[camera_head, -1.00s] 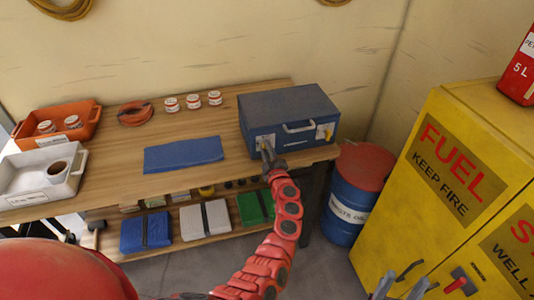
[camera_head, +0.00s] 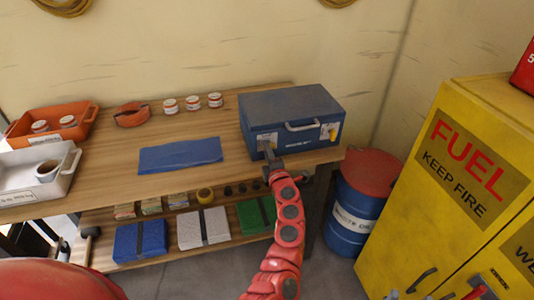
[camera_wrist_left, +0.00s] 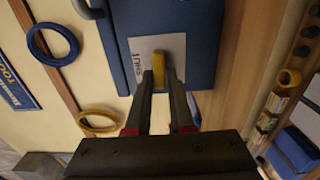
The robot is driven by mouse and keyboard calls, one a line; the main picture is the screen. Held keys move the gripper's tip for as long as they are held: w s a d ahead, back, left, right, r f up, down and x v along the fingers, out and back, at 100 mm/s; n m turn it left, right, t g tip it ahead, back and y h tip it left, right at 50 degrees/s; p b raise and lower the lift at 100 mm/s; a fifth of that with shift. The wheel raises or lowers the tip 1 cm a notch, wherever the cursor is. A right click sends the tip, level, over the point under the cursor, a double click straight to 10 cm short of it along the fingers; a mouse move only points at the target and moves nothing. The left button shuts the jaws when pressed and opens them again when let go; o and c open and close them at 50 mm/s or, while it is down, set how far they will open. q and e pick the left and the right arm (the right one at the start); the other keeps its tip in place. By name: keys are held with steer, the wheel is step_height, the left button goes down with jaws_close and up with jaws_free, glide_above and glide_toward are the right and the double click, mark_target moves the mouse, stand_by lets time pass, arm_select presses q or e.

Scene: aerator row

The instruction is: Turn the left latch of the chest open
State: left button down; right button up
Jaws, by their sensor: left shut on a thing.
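The blue chest (camera_head: 290,108) stands at the right end of the wooden workbench, with its lid down and a grey handle on its front. My left gripper (camera_head: 268,148) is at the chest's left latch, which it mostly hides in the head view. In the left wrist view the left latch (camera_wrist_left: 159,62) is a yellow lever on a pale plate (camera_wrist_left: 142,48) lettered "SHUT". My left gripper's fingertips (camera_wrist_left: 160,80) are shut on the lever's near end. The chest's right latch (camera_head: 333,131) is yellow and stands free.
A blue cloth (camera_head: 180,155) lies left of the chest, with several small jars behind it. A blue drum (camera_head: 355,205) with a red top and a yellow fuel cabinet (camera_head: 440,180) stand to the right. Bare benchtop lies around the cloth.

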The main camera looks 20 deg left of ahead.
arm_select(q)
steer(key=shift+d, duration=0.1)
stand_by(0.3)
steer(key=c, duration=0.8)
jaws_free()
steer(key=shift+c, duration=0.2)
steer(key=b+v, duration=0.2)
steer(key=v, duration=1.5)
steer(key=shift+s+b, duration=0.2)
steer(key=shift+b, duration=0.15)
steer(key=shift+d, duration=0.15)
